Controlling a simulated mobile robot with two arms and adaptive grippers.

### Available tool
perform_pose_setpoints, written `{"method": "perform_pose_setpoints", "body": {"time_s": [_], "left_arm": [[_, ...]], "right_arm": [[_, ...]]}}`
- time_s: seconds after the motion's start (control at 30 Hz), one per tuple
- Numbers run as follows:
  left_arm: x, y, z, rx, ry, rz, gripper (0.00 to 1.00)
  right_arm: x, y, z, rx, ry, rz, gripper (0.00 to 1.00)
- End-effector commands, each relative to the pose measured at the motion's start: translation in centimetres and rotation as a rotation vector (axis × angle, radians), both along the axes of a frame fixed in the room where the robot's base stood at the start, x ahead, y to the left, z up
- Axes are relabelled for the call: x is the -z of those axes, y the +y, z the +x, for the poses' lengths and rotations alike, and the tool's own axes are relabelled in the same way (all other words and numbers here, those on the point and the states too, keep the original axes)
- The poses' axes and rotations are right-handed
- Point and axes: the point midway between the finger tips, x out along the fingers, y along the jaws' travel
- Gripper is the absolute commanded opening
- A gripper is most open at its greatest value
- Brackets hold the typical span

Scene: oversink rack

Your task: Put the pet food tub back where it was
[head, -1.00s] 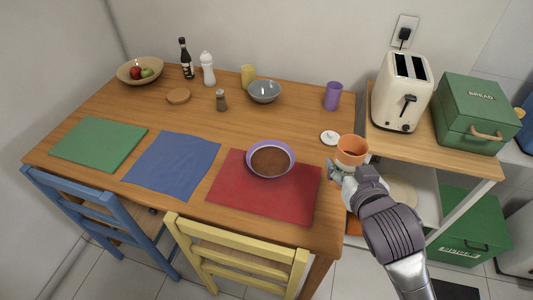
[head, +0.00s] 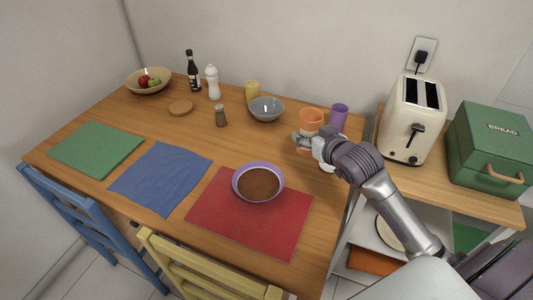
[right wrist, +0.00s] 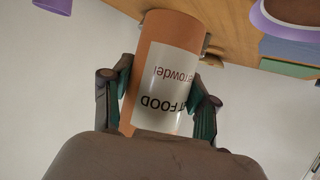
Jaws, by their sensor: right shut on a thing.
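The orange pet food tub (head: 311,116) is open at the top and stands upright in my right gripper (head: 308,138), over the right part of the table. In the right wrist view the tub (right wrist: 150,45) appears upside down, its white label reading "FOOD", between the two fingers of the gripper (right wrist: 162,98), which are shut on its sides. I cannot tell whether its base touches the table. The purple bowl (head: 235,187) on the red mat holds brown food. My left gripper is not in view.
A purple cup (head: 340,116) stands close to the right of the tub; a grey bowl (head: 267,112) and yellow cup (head: 252,90) are to its left. The toaster (head: 410,125) and green bread box (head: 490,150) stand on the right-hand shelf unit.

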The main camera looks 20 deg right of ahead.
Motion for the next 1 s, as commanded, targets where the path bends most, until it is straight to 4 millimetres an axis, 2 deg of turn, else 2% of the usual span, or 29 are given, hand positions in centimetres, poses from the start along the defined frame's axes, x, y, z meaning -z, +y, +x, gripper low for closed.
{"method": "perform_pose_setpoints", "body": {"time_s": [0.3, 0.5, 0.63, 0.83, 1.0], "left_arm": [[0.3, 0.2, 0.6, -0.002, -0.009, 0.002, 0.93], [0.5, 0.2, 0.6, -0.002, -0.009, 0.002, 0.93], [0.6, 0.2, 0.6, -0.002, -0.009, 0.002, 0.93], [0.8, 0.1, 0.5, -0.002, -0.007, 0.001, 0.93], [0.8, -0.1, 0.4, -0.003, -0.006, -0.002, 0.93]], "right_arm": [[4.1, 2.9, 6.5, -0.001, -0.001, 0.003, 0.16], [6.0, 4.1, 9.4, -0.001, -0.001, 0.002, 0.16], [6.6, 4.4, 10.0, -0.001, -0.001, 0.000, 0.16], [9.5, 4.4, 9.9, -0.002, 0.003, -0.001, 0.16], [10.5, 4.5, 9.9, -0.002, -0.002, 0.000, 0.16]]}}
